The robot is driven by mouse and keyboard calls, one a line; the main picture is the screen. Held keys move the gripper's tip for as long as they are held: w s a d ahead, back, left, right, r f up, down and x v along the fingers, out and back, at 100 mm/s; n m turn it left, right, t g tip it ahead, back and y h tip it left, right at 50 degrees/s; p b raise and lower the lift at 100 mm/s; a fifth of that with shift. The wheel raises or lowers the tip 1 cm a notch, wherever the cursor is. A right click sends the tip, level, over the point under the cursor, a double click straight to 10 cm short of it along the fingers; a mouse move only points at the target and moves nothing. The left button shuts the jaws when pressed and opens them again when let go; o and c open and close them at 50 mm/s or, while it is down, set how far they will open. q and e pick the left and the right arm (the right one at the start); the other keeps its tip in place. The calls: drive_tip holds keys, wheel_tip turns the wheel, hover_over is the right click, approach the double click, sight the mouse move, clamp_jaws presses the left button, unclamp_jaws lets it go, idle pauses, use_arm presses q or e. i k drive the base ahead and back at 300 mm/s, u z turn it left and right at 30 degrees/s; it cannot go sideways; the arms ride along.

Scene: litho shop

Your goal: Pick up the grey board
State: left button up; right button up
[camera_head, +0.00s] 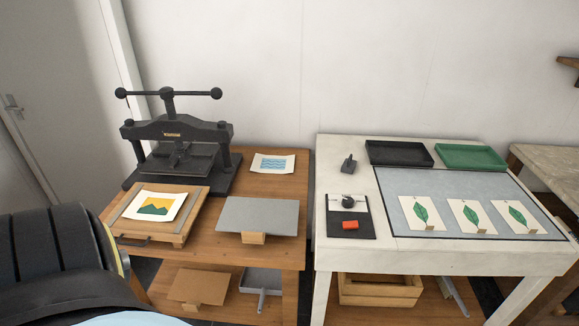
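The grey board (258,215) lies flat on top of a small wooden block (254,239) at the front right of the wooden table (270,258). Its front edge is near the table's front edge. Nothing rests on the board, and its whole top face shows. Neither of my grippers shows in the head view.
A black press (176,130) stands behind and left of the board. A wooden tray with a printed sheet (154,206) lies to its left, and a wave print (273,163) behind it. A white table (345,257) with leaf prints and trays stands close on the right.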

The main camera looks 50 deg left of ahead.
sight(255, 218)
drive_tip(key=u, duration=0.6)
drive_tip(key=i, duration=1.05)
drive_tip(key=u, duration=0.95)
